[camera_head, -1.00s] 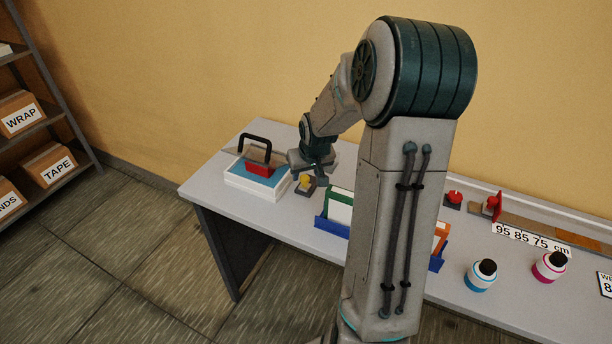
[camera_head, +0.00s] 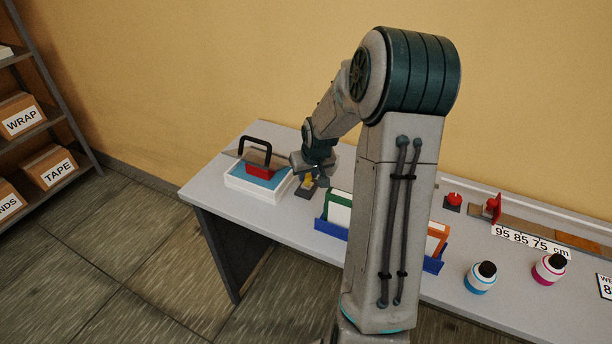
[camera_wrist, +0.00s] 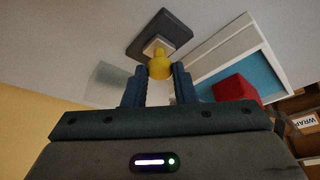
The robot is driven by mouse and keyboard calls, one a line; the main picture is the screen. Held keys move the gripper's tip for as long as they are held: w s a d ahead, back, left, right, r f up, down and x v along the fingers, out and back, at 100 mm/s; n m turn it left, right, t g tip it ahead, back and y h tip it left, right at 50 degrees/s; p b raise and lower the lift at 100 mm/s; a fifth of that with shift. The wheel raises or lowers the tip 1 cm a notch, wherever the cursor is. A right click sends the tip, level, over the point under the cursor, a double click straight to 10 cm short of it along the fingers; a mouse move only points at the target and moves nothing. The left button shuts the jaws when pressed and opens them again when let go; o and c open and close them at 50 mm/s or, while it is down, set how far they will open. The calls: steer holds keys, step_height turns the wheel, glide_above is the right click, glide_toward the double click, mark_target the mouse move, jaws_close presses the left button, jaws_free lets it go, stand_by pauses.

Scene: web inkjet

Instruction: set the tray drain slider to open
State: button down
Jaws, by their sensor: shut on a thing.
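The drain slider is a dark base plate (camera_head: 304,192) on the table, just right of the tray, with a yellow knob (camera_head: 309,178). In the wrist view the knob (camera_wrist: 159,68) stands on a pale block on the dark base (camera_wrist: 176,27). My gripper (camera_wrist: 158,77) has its two blue fingers on either side of the yellow knob and is shut on it. In the head view my gripper (camera_head: 322,180) partly covers the knob. The white tray (camera_head: 250,190) has a blue inside and also shows in the wrist view (camera_wrist: 222,45). No slider marking is legible.
A blue rack (camera_head: 331,228) with folders stands close to the right of the slider. Bottles, a red button (camera_head: 454,198) and a marked rail are farther right. The table's front left is clear.

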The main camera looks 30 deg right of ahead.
steer(key=shift+w+d, duration=0.65)
steer(key=shift+d, duration=0.2)
steer(key=c, duration=1.2)
jaws_free()
steer(key=v, duration=1.4)
steer(key=shift+s+f, duration=0.1)
